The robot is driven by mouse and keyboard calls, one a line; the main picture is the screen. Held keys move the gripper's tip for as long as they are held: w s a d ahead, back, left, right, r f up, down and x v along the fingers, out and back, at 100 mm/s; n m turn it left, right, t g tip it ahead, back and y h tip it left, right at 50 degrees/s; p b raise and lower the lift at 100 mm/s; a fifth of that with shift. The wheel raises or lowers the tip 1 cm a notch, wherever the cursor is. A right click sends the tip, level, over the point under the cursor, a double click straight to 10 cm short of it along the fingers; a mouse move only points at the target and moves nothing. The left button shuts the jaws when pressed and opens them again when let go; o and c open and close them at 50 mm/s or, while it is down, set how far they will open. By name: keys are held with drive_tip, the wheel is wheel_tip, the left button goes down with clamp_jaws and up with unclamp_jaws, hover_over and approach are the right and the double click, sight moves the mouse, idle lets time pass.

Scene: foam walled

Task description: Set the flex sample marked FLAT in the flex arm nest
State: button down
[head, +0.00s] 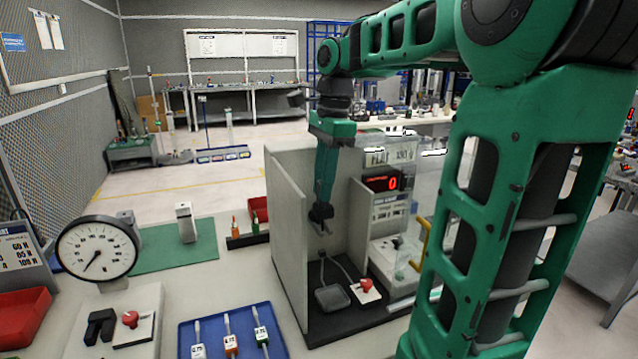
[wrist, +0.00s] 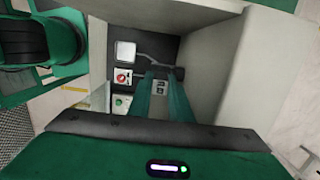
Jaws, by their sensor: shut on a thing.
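My gripper (head: 321,214) points down inside a grey walled booth (head: 291,252). It is shut on a small thin thing, mostly hidden by the fingers; I cannot read any mark on it. The wrist view looks down past my fingers (wrist: 160,90) into the booth. On the booth's dark floor a grey square pad (head: 333,298) has a thin bent rod; the pad also shows in the wrist view (wrist: 125,53). The rod runs to a dark block in the wrist view (wrist: 180,72). I cannot tell which part is the flex arm nest. My gripper is above the floor, apart from the pad.
A red button (head: 366,285) stands beside the pad. The booth walls rise close around my gripper, with a clear panel (head: 427,215) at right. A red display (head: 383,182) reads 0. A blue tray (head: 185,340) holds several tagged samples. A dial gauge (head: 97,248) stands left.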

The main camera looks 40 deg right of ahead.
drive_tip(key=shift+f, duration=0.9)
drive_tip(key=c, duration=1.5)
unclamp_jaws()
drive_tip(key=shift+c, duration=0.2)
drive_tip(key=shift+r, duration=0.1)
